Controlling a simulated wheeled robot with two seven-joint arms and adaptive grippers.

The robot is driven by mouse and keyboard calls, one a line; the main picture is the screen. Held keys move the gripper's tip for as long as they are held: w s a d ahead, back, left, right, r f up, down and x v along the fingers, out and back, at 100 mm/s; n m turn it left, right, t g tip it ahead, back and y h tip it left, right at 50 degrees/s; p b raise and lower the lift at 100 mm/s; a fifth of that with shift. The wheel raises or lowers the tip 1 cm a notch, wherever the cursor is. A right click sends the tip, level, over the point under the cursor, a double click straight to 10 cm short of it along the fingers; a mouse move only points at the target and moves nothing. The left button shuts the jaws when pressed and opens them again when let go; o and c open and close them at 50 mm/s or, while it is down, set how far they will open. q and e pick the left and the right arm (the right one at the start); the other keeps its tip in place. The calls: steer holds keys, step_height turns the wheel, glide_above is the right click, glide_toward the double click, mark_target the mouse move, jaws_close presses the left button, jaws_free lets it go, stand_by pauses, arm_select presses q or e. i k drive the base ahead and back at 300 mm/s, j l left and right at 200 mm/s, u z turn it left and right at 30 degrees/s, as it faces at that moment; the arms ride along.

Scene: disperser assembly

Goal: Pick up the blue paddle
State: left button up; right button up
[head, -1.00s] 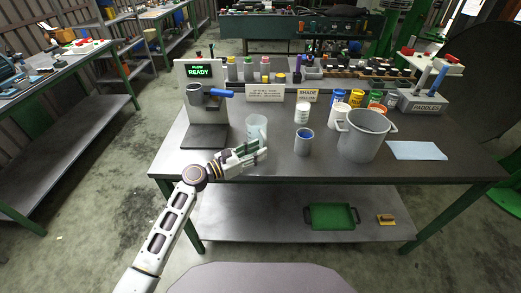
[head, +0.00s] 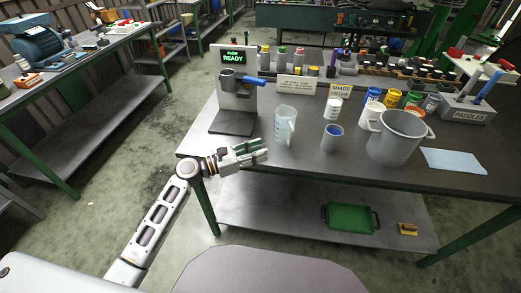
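The blue paddle (head: 487,86) stands tilted in the grey holder labelled PADDLES (head: 465,113) at the right end of the workbench. Its lower part is hidden inside the holder. My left gripper (head: 265,150) is over the front left edge of the bench, far left of the paddles. Its fingers look apart, with nothing seen between them. My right gripper is not in view.
A clear measuring jug (head: 285,125) stands close to my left gripper. The front strip of the bench is clear.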

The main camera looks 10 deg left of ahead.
mark_target(497, 75)
steer(key=z, duration=1.3)
